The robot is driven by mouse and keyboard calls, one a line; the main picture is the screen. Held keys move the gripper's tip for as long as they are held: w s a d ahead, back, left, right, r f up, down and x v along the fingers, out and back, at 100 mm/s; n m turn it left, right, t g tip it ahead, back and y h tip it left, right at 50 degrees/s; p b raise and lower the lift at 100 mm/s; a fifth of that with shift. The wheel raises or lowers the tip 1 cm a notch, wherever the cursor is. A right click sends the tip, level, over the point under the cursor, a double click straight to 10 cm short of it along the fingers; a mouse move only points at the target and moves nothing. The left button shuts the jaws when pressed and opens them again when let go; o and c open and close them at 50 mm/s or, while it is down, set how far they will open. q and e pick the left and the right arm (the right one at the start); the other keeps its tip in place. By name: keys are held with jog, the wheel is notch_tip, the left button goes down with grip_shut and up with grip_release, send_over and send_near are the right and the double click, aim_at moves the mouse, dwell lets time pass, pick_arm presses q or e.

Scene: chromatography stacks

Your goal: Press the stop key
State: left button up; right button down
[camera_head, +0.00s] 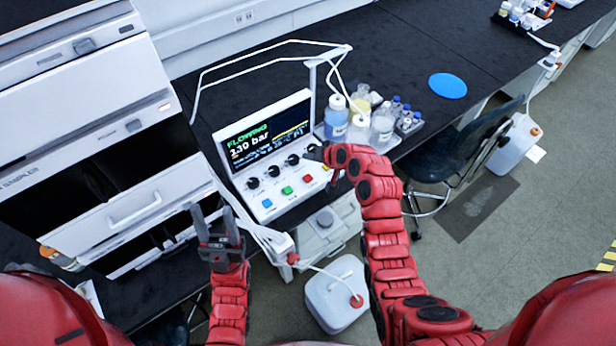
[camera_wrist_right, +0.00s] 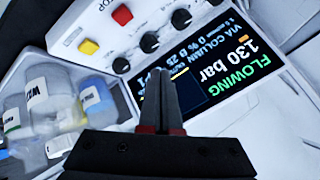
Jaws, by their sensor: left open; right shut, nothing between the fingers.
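The stop key is a red square key (camera_head: 307,178) on the sloped front panel of the white instrument (camera_head: 240,200). In the right wrist view the red key (camera_wrist_right: 122,15) shows at the top, with part of its label beside it. My right gripper (camera_head: 315,153) is shut and empty over the right side of the panel, apart from the red key. In the right wrist view its fingertips (camera_wrist_right: 160,72) are in front of the knob row and screen edge. The screen (camera_head: 265,138) reads FLOWING and 130 bar. My left gripper (camera_head: 213,210) is open and empty, left of the panel.
Green (camera_head: 287,190) and blue (camera_head: 267,203) keys sit left of the red key. A yellow key (camera_wrist_right: 89,47) and black knobs (camera_wrist_right: 150,43) are nearby. Bottles (camera_head: 336,118) stand close on the right. White tubing (camera_head: 270,42) arches over the instrument.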

jog(key=b, duration=0.4)
send_over(310, 180)
notch_tip(310, 180, down, 7)
jog(key=shift+s+f, duration=0.1)
jog(key=shift+f+b, duration=0.45)
jog(key=shift+f, duration=0.3)
dwell(1.2)
jog(key=shift+f+b, duration=0.45)
jog(key=shift+f+b, duration=0.5)
dwell(0.5)
dwell(0.4)
jog(key=shift+r+p, duration=0.5)
jog(key=shift+r, duration=0.45)
jog(key=shift+r+p, duration=1.15)
jog(key=shift+r, duration=1.35)
